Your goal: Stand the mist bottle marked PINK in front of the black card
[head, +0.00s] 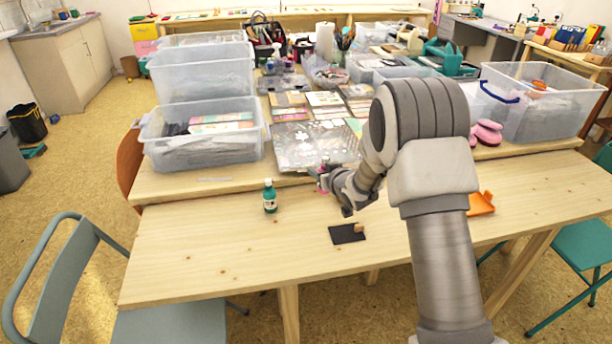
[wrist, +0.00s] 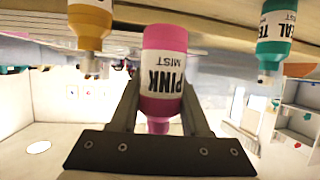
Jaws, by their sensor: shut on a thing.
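The pink bottle (wrist: 165,75), marked PINK MIST, is between the two fingers of my gripper (wrist: 160,100) in the wrist view, which is upside down. My gripper is shut on it. In the head view my gripper (head: 325,177) is at the back of the table, and only bits of pink show, the rest hidden by the gripper. I cannot tell whether the bottle's base touches the table. The black card (head: 340,237) lies flat on the table, nearer and a little right of my gripper. A small wooden piece (head: 359,228) is at its right edge.
A teal bottle (head: 270,196) stands left of my gripper; a teal bottle is also in the wrist view (wrist: 275,40). A yellow bottle (wrist: 90,25) is on the other side there. The front-left tabletop (head: 210,255) is clear.

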